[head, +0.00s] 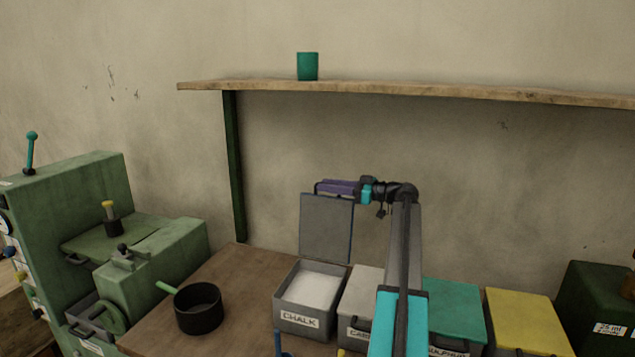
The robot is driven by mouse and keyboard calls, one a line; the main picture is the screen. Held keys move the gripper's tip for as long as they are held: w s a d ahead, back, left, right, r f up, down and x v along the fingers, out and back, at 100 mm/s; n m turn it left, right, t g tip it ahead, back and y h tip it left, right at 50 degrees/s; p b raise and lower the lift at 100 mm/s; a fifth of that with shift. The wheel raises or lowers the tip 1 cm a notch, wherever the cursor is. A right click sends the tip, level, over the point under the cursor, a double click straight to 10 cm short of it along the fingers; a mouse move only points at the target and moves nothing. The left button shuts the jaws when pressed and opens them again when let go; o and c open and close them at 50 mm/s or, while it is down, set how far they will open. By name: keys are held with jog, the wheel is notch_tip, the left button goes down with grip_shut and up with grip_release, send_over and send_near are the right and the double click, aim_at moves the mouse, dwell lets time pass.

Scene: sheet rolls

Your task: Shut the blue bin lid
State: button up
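The open bin (297,321) is grey, labelled CHALK, and holds white powder. Its lid (326,228) stands upright at the back; the face toward me is grey, and its right edge looks dark blue. My gripper (322,187), with purple fingers, is at the lid's top edge, pointing left. I cannot tell whether it touches the lid or whether its fingers are apart. To the right are a shut bin with a pale grey lid (364,289), partly hidden by my arm, a shut teal-lidded bin (455,308) and a shut yellow-lidded bin (525,318).
A black pan (199,309) with a green handle sits on the wooden bench (233,276), left of the bins. A green machine (148,257) stands further left. A wooden shelf (420,93) with a green cup (307,66) runs above. A dark green box (598,300) is at the right.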

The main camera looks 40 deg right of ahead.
jog(key=shift+p+x, duration=0.55)
jog(key=shift+x, duration=1.7)
grip_shut()
